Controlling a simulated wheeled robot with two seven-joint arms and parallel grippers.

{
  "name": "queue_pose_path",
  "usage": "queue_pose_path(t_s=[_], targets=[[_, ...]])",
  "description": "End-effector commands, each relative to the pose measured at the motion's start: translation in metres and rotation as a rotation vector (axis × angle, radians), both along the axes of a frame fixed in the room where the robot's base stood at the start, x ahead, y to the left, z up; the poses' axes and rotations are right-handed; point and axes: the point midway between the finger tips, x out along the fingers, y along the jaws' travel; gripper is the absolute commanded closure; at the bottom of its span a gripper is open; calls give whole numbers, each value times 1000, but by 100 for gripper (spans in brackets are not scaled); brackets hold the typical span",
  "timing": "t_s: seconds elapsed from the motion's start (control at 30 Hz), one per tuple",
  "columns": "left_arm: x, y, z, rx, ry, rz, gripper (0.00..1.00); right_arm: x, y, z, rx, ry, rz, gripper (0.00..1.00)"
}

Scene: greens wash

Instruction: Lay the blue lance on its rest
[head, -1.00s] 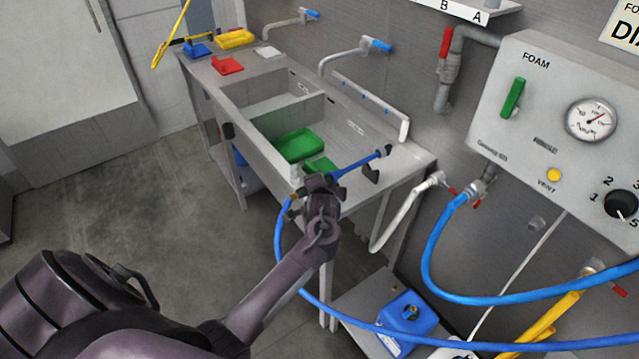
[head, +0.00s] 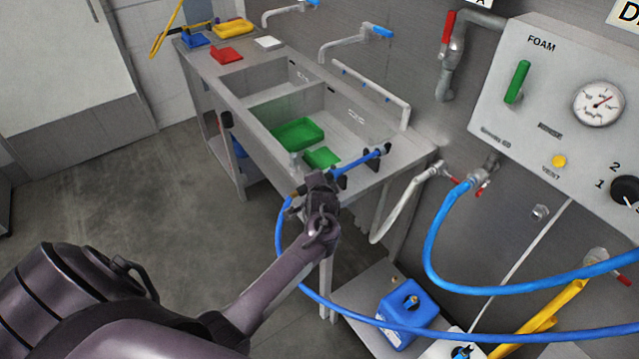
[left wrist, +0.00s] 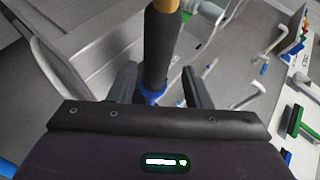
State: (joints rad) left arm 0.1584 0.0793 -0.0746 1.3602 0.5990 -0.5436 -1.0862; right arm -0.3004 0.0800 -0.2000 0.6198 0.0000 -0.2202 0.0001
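The blue lance (head: 357,166) lies across the near end of the sink bench. Its tip is by dark bracket pieces (head: 372,171), which look like the rest; I cannot tell how firmly it sits there. My left gripper (head: 321,183) is at the lance's rear part, near its hose end. In the left wrist view the lance's dark grip (left wrist: 158,50) runs between the two spread fingers (left wrist: 160,84), with gaps visible on both sides. The left gripper looks open around the grip. My right gripper is out of view.
The sink bench (head: 262,100) holds green trays (head: 298,133). A blue hose (head: 440,235) loops from the wall valve, and another stretch trails from the lance. A blue canister (head: 405,312) stands on a low shelf. Open floor lies left.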

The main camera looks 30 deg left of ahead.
Motion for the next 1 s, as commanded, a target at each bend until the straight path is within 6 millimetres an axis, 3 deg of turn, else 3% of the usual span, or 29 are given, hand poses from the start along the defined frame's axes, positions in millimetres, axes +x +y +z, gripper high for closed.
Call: queue_pose_path(t_s=[0.37, 0.8, 1.0], targets=[[-3, -2, 0, 0, 3, -1, 49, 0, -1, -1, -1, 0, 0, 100], [-46, -32, 31, 1, 0, -1, 49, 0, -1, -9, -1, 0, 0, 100], [-55, -38, 39, 0, 1, 1, 49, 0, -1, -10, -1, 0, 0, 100]])
